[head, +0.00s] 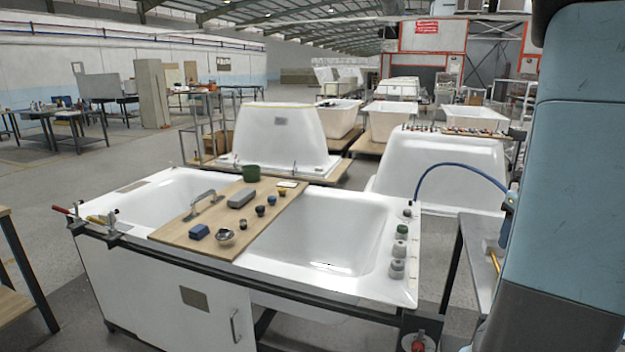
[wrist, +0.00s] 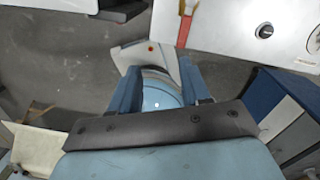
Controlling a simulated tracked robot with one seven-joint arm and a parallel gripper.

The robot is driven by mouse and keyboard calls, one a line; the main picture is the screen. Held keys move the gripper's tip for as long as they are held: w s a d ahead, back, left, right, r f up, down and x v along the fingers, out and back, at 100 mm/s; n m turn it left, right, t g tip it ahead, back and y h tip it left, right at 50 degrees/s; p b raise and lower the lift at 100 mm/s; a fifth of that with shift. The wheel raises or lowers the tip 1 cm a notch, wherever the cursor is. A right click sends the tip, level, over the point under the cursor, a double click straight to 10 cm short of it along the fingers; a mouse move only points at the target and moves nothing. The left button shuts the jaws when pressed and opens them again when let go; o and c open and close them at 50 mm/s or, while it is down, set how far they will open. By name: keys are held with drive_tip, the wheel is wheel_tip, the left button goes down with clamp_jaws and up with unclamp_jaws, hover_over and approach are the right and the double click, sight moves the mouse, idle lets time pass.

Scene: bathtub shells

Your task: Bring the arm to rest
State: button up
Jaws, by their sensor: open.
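In the wrist view my gripper (wrist: 159,68) points down toward the grey floor, with its two blue fingers apart. No object shows held between them. A pale rounded surface shows below the gap, and I cannot tell how far off it is. In the head view part of my arm fills the right edge as a large blue and dark grey shape. The gripper itself does not show in that view.
A white bathtub shell (head: 340,225) on a dark frame stands in front. More shells stand behind. Open floor (head: 60,190) lies at left.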

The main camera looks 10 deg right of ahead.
drive_tip(key=s+a+r+n+t+y, duration=0.1)
drive_tip(key=a+r+n, duration=0.2)
drive_tip(key=a+n, duration=0.55)
drive_tip(key=a+r+n+t, duration=0.1)
drive_tip(key=a+r+n, duration=0.2)
drive_tip(key=a+n, duration=0.5)
drive_tip(key=s+a+r+n+t, duration=0.1)
drive_tip(key=s+a+n, duration=0.3)
drive_tip(key=n, duration=0.6)
drive_tip(key=s+a+r+n+t+h, duration=0.1)
drive_tip(key=s+a+r+n+t, duration=0.1)
drive_tip(key=s+a+n, duration=0.3)
drive_tip(key=shift+s+a+r+n, duration=0.25)
drive_tip(key=shift+a+r+n, duration=0.5)
drive_tip(key=shift+a+n, duration=1.9)
drive_tip(key=shift+d+n, duration=0.4)
drive_tip(key=shift+d, duration=0.05)
